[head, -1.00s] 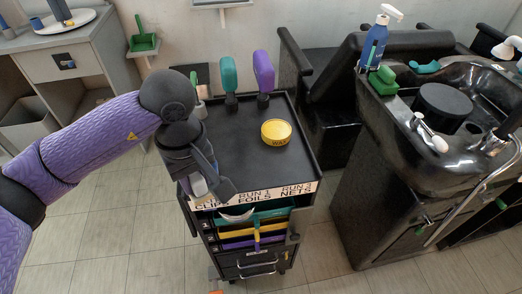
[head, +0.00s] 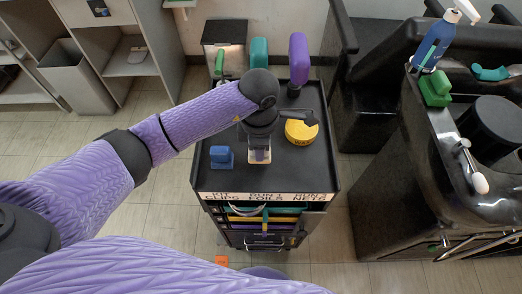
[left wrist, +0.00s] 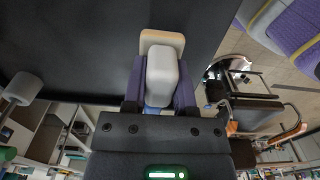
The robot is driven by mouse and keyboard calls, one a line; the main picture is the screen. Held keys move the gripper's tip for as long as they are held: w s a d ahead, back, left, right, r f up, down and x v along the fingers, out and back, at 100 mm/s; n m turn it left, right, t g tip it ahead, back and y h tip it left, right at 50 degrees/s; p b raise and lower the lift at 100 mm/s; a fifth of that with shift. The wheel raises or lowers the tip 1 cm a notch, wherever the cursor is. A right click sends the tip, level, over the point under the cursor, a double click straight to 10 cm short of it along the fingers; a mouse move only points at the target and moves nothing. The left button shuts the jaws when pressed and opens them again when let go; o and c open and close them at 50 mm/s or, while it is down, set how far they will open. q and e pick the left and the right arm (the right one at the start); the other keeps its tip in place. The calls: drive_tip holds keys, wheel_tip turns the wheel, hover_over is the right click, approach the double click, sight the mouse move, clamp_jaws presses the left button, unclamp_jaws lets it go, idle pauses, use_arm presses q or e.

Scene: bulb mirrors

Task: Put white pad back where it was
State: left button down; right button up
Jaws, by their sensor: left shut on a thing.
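My left gripper (head: 260,142) is over the middle of the black trolley top (head: 285,178), pointing down. It is shut on the white pad (head: 260,156), a pale block with a tan edge that shows just below the jaws. In the left wrist view the white pad (left wrist: 162,75) sits between the purple fingers of the left gripper (left wrist: 160,95), its tan edge at the far end. I cannot tell whether the pad touches the trolley top. My right gripper is not in view.
A blue pad (head: 221,158) stands left of the gripper. A yellow wax tin (head: 301,132) is close on its right. The front right of the top is clear.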

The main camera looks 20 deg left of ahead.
use_arm(q)
drive_tip(key=shift+f+b, duration=0.35)
drive_tip(key=shift+f, duration=1)
drive_tip(key=shift+c, duration=2)
unclamp_jaws()
wheel_tip(320, 180, up, 11)
drive_tip(key=p, duration=0.3)
drive_tip(key=shift+r, duration=0.75)
